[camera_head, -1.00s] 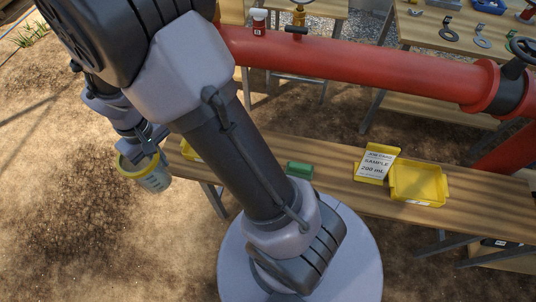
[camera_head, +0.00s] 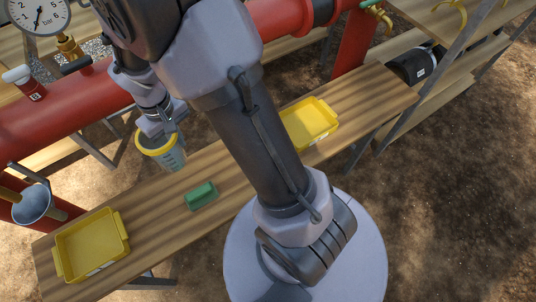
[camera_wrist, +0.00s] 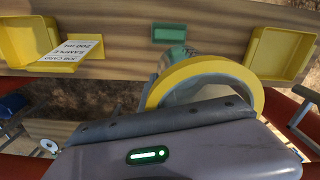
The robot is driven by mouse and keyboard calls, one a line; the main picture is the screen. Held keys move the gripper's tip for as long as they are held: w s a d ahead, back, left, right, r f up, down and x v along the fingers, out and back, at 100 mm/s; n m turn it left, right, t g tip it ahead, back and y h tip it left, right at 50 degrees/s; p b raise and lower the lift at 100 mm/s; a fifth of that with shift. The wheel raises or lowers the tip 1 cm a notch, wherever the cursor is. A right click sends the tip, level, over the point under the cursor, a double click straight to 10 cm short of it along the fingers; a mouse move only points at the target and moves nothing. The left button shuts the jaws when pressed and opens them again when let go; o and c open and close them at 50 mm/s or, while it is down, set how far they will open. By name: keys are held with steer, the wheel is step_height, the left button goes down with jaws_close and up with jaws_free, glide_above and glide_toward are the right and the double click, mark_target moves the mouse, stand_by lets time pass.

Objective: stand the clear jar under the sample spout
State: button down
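The clear jar (camera_head: 172,160) has a yellow rim and marks on its side. My gripper (camera_head: 160,127) is shut on it near the rim and holds it above the bench, slightly tilted. In the wrist view the jar (camera_wrist: 205,62) shows its yellow rim close below the lens; the gripper fingers are mostly hidden there. A curved yellow spout (camera_head: 384,18) with a green part above it hangs from the red pipe at the upper right, well away from the jar. I cannot tell whether it is the sample spout.
The wooden bench (camera_head: 150,207) carries a green block (camera_head: 201,196), a left yellow tray (camera_head: 92,246) and a right yellow tray (camera_head: 308,122). A sample card (camera_wrist: 75,47) shows in the wrist view. A funnel (camera_head: 33,204) and red pipe (camera_head: 60,120) stand at left.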

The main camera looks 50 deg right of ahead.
steer(key=s+d+f+n+b, duration=0.1)
steer(key=s+d+f, duration=0.1)
steer(key=d+f, duration=0.4)
steer(key=s+d+f+n+b, duration=0.1)
steer(key=s+d+f, duration=0.2)
steer(key=d+f, duration=0.3)
steer(key=f+b, duration=0.2)
steer(key=f, duration=0.3)
steer(key=f+b, duration=0.2)
steer(key=f, duration=0.2)
steer(key=shift+w+f, duration=0.2)
steer(key=shift+f, duration=0.15)
steer(key=shift+f+b, duration=0.2)
steer(key=shift+b, duration=0.1)
steer(key=c, duration=1.7)
jaws_free()
